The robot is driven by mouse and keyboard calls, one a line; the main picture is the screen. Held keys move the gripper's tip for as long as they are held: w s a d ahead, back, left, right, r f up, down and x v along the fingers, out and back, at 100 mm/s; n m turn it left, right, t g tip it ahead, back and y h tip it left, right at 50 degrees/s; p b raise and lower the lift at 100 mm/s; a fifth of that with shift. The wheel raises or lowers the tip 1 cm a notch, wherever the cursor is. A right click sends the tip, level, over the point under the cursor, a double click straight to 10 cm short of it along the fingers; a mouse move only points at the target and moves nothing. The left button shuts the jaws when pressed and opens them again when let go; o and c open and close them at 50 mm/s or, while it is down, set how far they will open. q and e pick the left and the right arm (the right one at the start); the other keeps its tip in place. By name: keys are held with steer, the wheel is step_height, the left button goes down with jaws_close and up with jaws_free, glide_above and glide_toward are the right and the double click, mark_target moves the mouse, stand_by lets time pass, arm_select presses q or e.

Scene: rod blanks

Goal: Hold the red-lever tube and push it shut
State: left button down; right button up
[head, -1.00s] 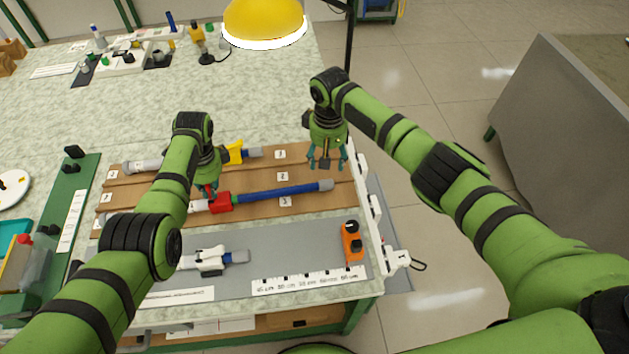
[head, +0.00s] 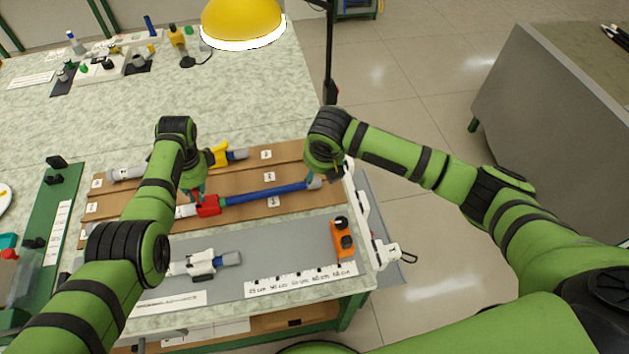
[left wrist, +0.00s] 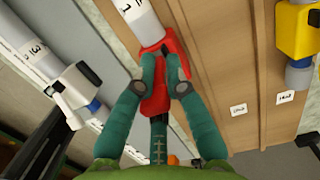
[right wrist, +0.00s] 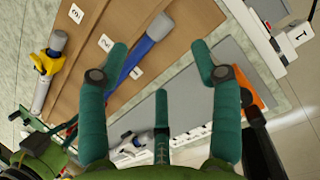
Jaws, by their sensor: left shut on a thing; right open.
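The red-lever tube lies on the brown board, with its red lever (head: 208,206), blue rod (head: 265,193) and grey end cap (head: 315,184) at the right. My left gripper (head: 197,194) is shut on the red lever part; the left wrist view shows its fingers around the red piece (left wrist: 152,103), with the grey tube (left wrist: 146,26) beyond. My right gripper (right wrist: 161,58) is open near the cap end. In the right wrist view, the grey cap (right wrist: 160,27) shows between and just beyond its fingertips, and I see no contact.
A yellow-lever tube (head: 220,156) lies behind and a white-lever tube (head: 201,263) in front on a grey mat (head: 285,245). An orange device (head: 342,238) and a ruler strip (head: 300,279) lie front right. A yellow lamp (head: 242,20) hangs above the table.

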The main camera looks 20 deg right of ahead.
mark_target(314, 183)
steer(key=w+f+n, duration=0.1)
steer(key=f, duration=0.2)
steer(key=w+f+n, duration=0.1)
steer(key=f, duration=0.3)
steer(key=w+f+n, duration=0.1)
steer(key=f, duration=0.3)
steer(key=shift+w+a+n, duration=0.15)
steer(key=shift+n, duration=0.15)
jaws_close()
